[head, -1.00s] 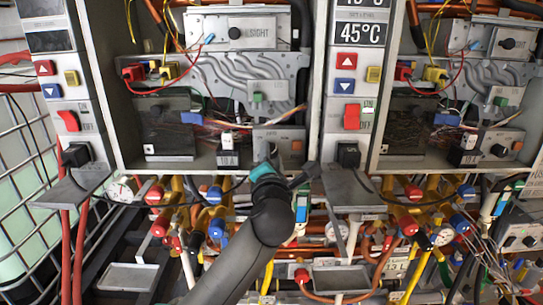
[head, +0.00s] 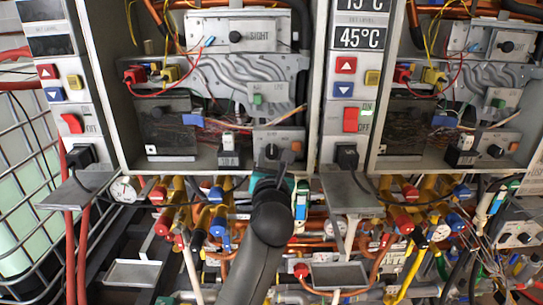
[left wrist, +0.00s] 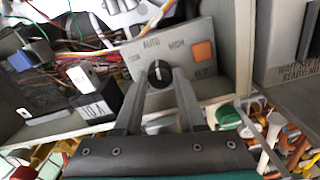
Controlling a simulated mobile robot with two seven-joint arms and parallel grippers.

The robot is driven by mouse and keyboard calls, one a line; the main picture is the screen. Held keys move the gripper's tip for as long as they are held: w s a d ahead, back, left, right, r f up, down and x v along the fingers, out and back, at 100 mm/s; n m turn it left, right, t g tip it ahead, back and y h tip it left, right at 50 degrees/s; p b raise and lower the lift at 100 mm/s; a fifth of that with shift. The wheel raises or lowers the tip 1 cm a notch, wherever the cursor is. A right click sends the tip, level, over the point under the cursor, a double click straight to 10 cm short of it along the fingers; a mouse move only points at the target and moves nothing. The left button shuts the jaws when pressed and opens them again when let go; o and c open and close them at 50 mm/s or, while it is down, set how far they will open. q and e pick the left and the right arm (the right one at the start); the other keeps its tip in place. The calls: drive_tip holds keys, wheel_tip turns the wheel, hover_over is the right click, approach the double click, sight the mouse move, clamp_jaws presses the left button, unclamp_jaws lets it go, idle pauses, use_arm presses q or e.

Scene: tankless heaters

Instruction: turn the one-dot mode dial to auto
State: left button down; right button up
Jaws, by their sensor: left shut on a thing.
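The mode dial (left wrist: 159,73) is a black knob with a pale pointer line, on a grey control plate (left wrist: 190,57) at the bottom of the middle heater. The plate also shows in the head view (head: 292,134). AUTO and HIGH are printed above the dial, and an orange button (left wrist: 203,50) sits to its right. The pointer line looks near upright, roughly toward AUTO; its exact setting is unclear. My left gripper (left wrist: 160,84) is shut on the dial, one finger on each side. In the head view the gripper (head: 273,158) covers much of the dial. My right gripper is out of view.
A black-and-white block (left wrist: 97,98) stands left of the dial on the heater floor. Pipes and coloured valves (head: 210,205) crowd the space below. A grey shelf (head: 347,192) juts out on the right. Another heater (head: 495,150) with a similar dial stands farther right.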

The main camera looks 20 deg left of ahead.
use_arm(q)
drive_tip(key=shift+n, duration=0.3)
idle(0.4)
drive_tip(key=c, duration=0.8)
unclamp_jaws()
drive_tip(key=shift+o, duration=0.2)
drive_tip(key=v, duration=0.7)
drive_tip(key=shift+s, duration=0.25)
drive_tip(key=shift+r, duration=0.15)
